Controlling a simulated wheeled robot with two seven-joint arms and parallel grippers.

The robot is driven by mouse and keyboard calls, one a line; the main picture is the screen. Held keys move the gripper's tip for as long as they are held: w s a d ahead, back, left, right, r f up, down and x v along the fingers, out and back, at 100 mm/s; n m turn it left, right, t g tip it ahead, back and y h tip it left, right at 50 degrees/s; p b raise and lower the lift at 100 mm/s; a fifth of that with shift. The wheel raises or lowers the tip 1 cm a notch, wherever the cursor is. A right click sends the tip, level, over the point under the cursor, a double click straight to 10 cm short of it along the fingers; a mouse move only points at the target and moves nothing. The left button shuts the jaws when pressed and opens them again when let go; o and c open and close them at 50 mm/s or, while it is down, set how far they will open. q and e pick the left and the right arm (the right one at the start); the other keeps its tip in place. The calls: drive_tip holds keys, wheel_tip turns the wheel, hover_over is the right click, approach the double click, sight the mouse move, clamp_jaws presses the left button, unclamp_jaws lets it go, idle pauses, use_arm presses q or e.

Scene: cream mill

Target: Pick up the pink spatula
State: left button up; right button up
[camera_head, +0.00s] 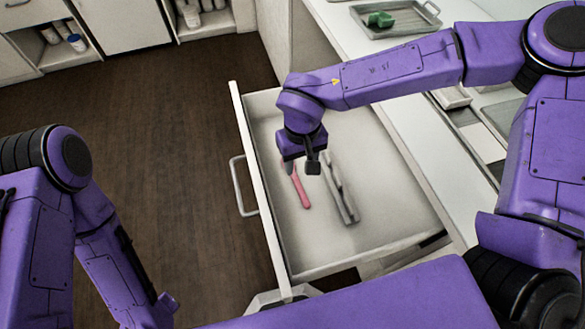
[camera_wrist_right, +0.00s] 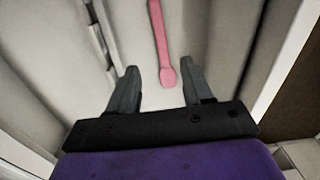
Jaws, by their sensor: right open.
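The pink spatula (camera_head: 301,191) lies in the open white drawer (camera_head: 385,215), to the left of a grey metal utensil (camera_head: 343,195). My right gripper (camera_head: 301,165) is above it and hides its upper part in the head view. In the right wrist view, one end of the pink spatula (camera_wrist_right: 166,75) lies between and just beyond the fingertips of my right gripper (camera_wrist_right: 160,72). The two fingers are apart with nothing held. My left arm shows at the left of the head view, but its gripper cannot be made out.
The drawer's front panel with its handle (camera_head: 238,186) and its side walls surround the spatula. A white counter (camera_head: 405,125) runs along the right. A metal tray (camera_head: 395,22) with a green object (camera_head: 380,19) stands at the back. The drawer's right part is bare.

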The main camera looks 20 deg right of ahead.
sight(300, 187)
drive_tip(key=f, duration=0.6)
drive_tip(key=s+f, duration=0.1)
drive_tip(key=f, duration=0.2)
drive_tip(key=shift+a+f, duration=0.1)
drive_tip(key=shift+f, duration=0.15)
clamp_jaws()
